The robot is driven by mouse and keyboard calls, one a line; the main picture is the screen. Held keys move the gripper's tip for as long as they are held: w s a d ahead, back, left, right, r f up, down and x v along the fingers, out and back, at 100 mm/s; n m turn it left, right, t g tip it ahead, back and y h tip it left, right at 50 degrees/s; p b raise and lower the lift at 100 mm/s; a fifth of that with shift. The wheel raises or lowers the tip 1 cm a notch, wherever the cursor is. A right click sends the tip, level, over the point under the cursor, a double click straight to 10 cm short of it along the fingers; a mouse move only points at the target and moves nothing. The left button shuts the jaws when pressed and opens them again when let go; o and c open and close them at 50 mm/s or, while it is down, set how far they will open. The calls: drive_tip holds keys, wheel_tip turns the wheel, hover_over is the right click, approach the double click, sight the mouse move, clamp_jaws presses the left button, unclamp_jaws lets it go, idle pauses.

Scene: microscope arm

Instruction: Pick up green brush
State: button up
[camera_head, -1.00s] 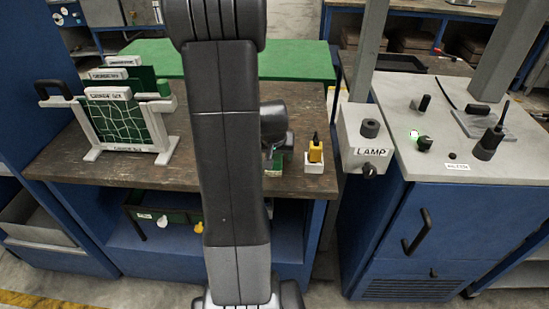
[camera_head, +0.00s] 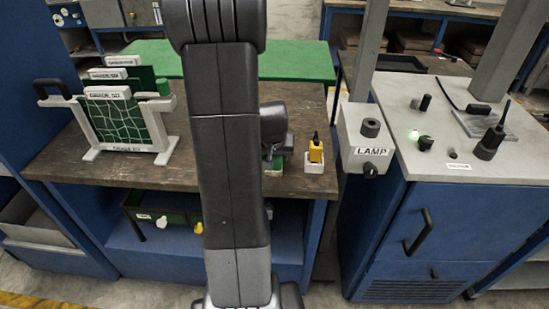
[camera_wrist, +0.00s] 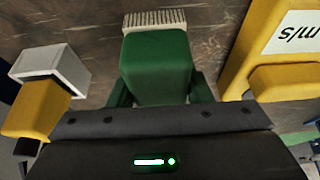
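The green brush (camera_wrist: 158,62) lies on the dark wooden bench top in the wrist view, with its pale bristles (camera_wrist: 153,20) pointing away from my gripper. My gripper's dark body (camera_wrist: 160,140) is right at the brush's near end. Dark green shapes flank the brush on both sides; I cannot tell whether they are fingers or brush parts. The fingertips are not clearly visible, so their opening cannot be judged. In the head view a small green piece (camera_head: 278,163), likely the brush, shows beside my wrist; my arm hides the rest.
A yellow item (camera_head: 316,150) in a white block (camera_wrist: 55,68) stands at one side of the brush. A yellow device marked "m/s" (camera_wrist: 280,50) lies close on the other side.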

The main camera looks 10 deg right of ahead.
drive_tip(key=c, duration=0.4)
drive_tip(key=shift+o, duration=0.2)
drive_tip(key=shift+r+p, duration=0.45)
drive_tip(key=shift+p, duration=0.15)
wheel_tip(320, 180, up, 10)
drive_tip(key=shift+f, duration=0.2)
drive_tip(key=o, duration=0.5)
drive_tip(key=shift+c, duration=0.2)
drive_tip(key=c, duration=0.3)
